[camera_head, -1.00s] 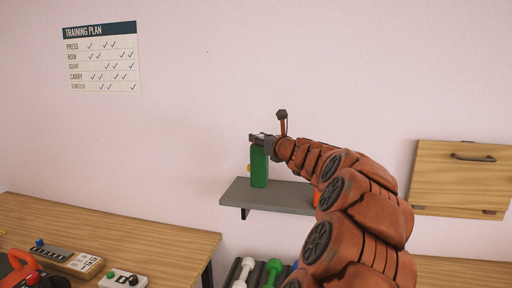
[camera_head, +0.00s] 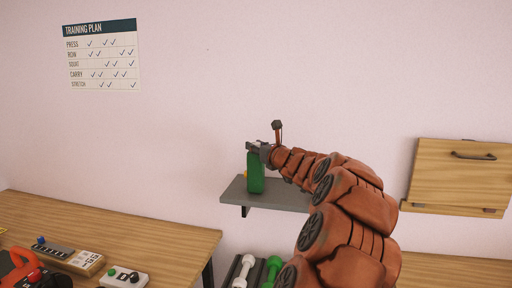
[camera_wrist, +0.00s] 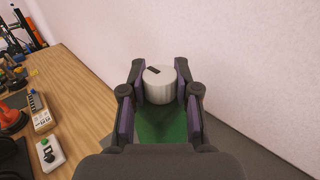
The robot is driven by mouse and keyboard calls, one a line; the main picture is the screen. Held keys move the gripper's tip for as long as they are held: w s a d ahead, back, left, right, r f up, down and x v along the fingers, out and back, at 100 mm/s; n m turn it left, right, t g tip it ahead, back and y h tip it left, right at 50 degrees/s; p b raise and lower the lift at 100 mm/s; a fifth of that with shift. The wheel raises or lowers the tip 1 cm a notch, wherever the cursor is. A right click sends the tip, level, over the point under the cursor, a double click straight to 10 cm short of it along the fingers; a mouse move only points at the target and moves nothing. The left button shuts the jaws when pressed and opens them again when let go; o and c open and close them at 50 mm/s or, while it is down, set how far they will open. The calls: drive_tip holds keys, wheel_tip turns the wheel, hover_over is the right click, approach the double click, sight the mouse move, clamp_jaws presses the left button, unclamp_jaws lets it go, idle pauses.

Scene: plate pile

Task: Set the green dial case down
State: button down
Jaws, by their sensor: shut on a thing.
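The green dial case (camera_head: 256,174) is upright at the grey wall shelf (camera_head: 285,197), over its left part. I cannot tell whether its lower end touches the shelf top. My gripper (camera_head: 254,147) is at the case's upper end, shut on it. In the wrist view the fingers of my gripper (camera_wrist: 160,92) stand on both sides of a pale round dial with a black mark, and the green body of the case (camera_wrist: 163,124) shows below it. A small yellow part shows beside the case in the head view.
A wooden table (camera_head: 130,232) at the left holds control boxes and an orange tool. Dumbbells (camera_head: 242,270) lie below the shelf. The shelf's top right of the case looks clear, partly hidden by my arm.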

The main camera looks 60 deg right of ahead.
drive_tip(key=c, duration=0.8)
unclamp_jaws()
drive_tip(key=shift+f, duration=0.1)
drive_tip(key=shift+c, duration=0.2)
drive_tip(key=b+v, duration=0.2)
drive_tip(key=v, duration=1)
